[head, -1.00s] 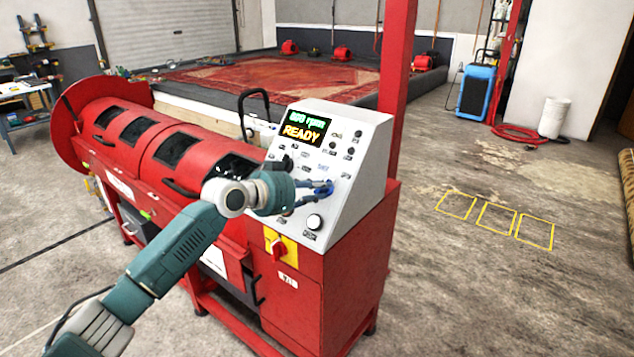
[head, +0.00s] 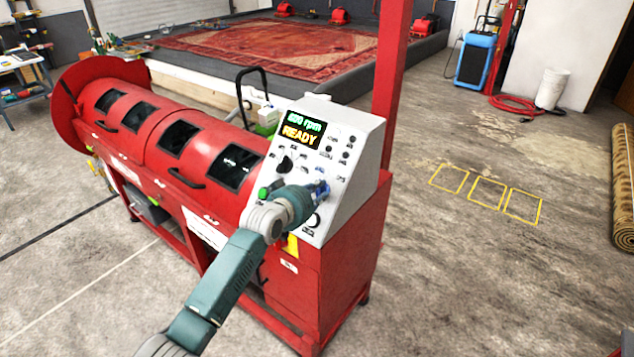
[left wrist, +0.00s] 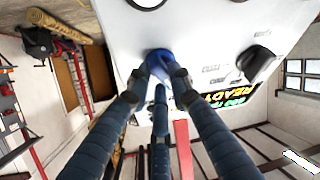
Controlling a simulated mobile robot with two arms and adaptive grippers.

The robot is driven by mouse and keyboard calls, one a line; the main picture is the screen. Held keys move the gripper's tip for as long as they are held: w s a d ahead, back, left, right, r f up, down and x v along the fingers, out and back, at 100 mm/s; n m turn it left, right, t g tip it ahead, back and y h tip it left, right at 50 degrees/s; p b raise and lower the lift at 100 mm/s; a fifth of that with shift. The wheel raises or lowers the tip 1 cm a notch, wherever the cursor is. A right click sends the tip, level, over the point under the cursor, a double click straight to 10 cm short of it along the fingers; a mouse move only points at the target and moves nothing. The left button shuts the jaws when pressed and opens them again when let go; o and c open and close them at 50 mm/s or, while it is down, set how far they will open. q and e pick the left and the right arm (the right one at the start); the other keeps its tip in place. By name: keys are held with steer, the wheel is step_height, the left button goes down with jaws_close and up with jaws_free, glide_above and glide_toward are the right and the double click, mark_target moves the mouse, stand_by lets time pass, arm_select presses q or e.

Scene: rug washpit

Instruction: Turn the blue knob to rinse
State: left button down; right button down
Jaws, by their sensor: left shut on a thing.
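The blue knob (left wrist: 158,58) sits on the sloping white control panel (head: 352,135) of the red machine. My left gripper (head: 322,190) reaches the panel from the left. In the left wrist view its dark blue fingers (left wrist: 160,75) are shut around the knob, touching its sides. The fingers cover much of the knob, so I cannot read its pointer or the labels around it. The panel's display (head: 301,130) reads READY below a green rpm line. My right gripper is not in view.
A black knob (head: 286,164) and a green button (head: 263,193) are left of my gripper, and a round knob (head: 314,221) is just below it. A red post (head: 393,90) rises behind the panel. The floor right of the machine is open, with yellow marked squares (head: 487,193).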

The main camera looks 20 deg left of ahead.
arm_select(q)
steer(key=shift+w+r+n+p, duration=0.1)
steer(key=shift+r+n+p, duration=0.25)
steer(key=shift+n, duration=0.05)
steer(key=c, duration=1.8)
jaws_free()
steer(key=shift+o, duration=1.3)
steer(key=shift+f, duration=0.2)
steer(key=shift+s+a, duration=0.1)
steer(key=shift+s, duration=0.35)
steer(key=v, duration=1.1)
steer(key=shift+r, duration=0.2)
